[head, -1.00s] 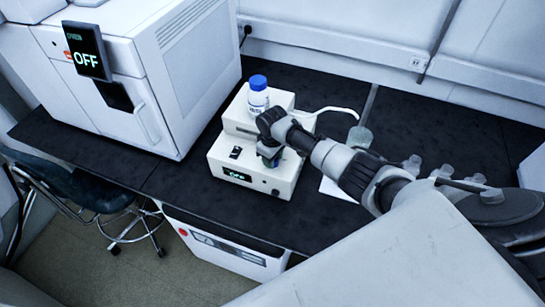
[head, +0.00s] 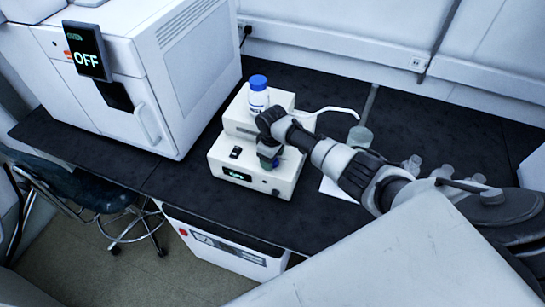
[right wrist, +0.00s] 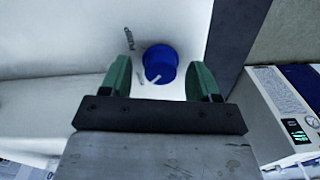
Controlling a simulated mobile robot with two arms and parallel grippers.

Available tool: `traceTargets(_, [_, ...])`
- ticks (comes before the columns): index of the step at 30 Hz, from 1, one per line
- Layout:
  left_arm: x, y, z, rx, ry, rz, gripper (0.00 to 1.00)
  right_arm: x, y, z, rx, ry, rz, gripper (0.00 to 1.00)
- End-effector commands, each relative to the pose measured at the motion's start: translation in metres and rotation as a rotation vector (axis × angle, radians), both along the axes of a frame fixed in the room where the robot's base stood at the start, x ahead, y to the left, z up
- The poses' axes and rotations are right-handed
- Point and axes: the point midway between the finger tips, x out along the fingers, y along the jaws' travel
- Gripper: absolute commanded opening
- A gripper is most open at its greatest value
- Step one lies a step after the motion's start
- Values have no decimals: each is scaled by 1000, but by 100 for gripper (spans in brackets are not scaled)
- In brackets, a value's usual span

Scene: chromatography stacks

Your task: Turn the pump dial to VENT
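The pump is a white box (head: 226,162) with a small green-lit display (head: 236,174), standing on the black bench in the head view. Its blue round dial (right wrist: 160,61) shows in the right wrist view, with a white pointer line at its lower edge. A dark "PUMP" label (right wrist: 129,39) is beside it. My right gripper (right wrist: 160,68) is open, and its two green fingers frame the dial with gaps on both sides. The depth between fingertips and dial is hard to tell. In the head view the gripper (head: 268,160) hides the dial. My left gripper is not in view.
A blue-capped bottle (head: 258,96) stands on the rear white unit behind my wrist. A large white oven (head: 190,75) showing OFF stands to the left. Glassware (head: 360,136) stands right of the pump, close to my right arm. The far right bench is mostly clear.

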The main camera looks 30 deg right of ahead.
Motion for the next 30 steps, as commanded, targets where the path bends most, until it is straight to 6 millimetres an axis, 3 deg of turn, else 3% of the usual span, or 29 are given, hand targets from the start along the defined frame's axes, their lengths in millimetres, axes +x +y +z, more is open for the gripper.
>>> traceTargets(7, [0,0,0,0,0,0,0,-1,0,0,-1,3,-1,61])
traceTargets(11, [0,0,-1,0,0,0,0,0,-1,9,0,0,-2,61])
traceTargets(24, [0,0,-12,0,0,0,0,0,0,90,0,-1,0,61])
traceTargets(30, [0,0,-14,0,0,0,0,0,0,106,-1,1,-1,61])
